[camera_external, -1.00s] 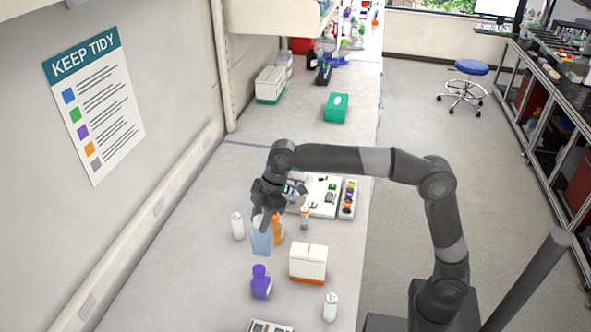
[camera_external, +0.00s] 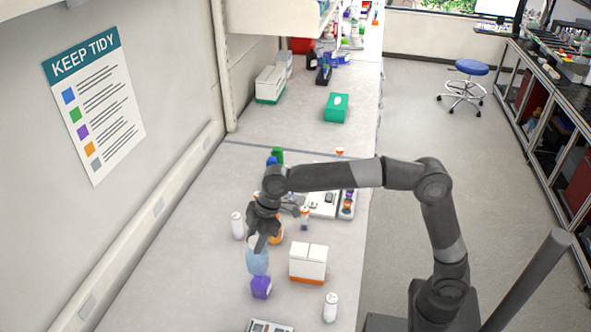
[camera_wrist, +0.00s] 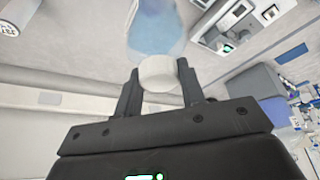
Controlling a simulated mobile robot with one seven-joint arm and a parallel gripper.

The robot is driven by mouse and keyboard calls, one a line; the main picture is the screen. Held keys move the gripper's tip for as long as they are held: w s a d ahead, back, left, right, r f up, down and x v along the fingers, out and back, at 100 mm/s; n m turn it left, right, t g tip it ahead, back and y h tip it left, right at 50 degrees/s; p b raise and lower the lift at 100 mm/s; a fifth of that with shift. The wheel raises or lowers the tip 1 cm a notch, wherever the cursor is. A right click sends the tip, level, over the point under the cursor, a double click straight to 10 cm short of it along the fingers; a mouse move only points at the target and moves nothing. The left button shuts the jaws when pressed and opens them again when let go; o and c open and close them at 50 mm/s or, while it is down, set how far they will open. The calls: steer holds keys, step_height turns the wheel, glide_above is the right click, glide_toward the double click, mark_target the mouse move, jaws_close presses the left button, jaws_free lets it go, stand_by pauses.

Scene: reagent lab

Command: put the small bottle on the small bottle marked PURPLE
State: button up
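A light blue bottle (camera_external: 257,262) with a white cap (camera_wrist: 157,73) is in my gripper (camera_external: 260,243). In the wrist view the two fingers are closed on the cap, and the pale blue body (camera_wrist: 157,28) extends past it. A purple bottle (camera_external: 261,288) is just in front of the held bottle in the external view; its upper part is hidden by the held bottle. I cannot tell whether the two touch. No marking on the purple bottle can be read.
An orange bottle (camera_external: 277,237) is partly hidden beside my gripper. A white bottle (camera_external: 237,226) stands left, another white bottle (camera_external: 330,307) front right. A white box with an orange base (camera_external: 308,262) is right of the purple bottle. Blue and green items stand behind.

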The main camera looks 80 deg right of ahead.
steer(key=o, duration=0.4)
steer(key=shift+r, duration=0.1)
steer(key=v, duration=1.2)
steer(key=s+d+f+m+h, duration=0.1)
steer(key=s+d+m+h, duration=0.1)
steer(key=s, duration=0.8)
steer(key=s+d+f+m, duration=0.2)
steer(key=s+f, duration=0.3)
steer(key=s, duration=0.3)
steer(key=s+d+f+m+t, duration=0.1)
steer(key=s+d+f+m, duration=0.1)
steer(key=s+f, duration=0.4)
steer(key=s+d+f+m+t+h, duration=0.1)
steer(key=s+d+f+m, duration=0.2)
steer(key=s+f, duration=0.3)
steer(key=shift+s+d+f, duration=0.1)
steer(key=shift+s+d, duration=0.1)
steer(key=shift+s, duration=1)
steer(key=shift+s+d, duration=0.15)
steer(key=shift+s, duration=1)
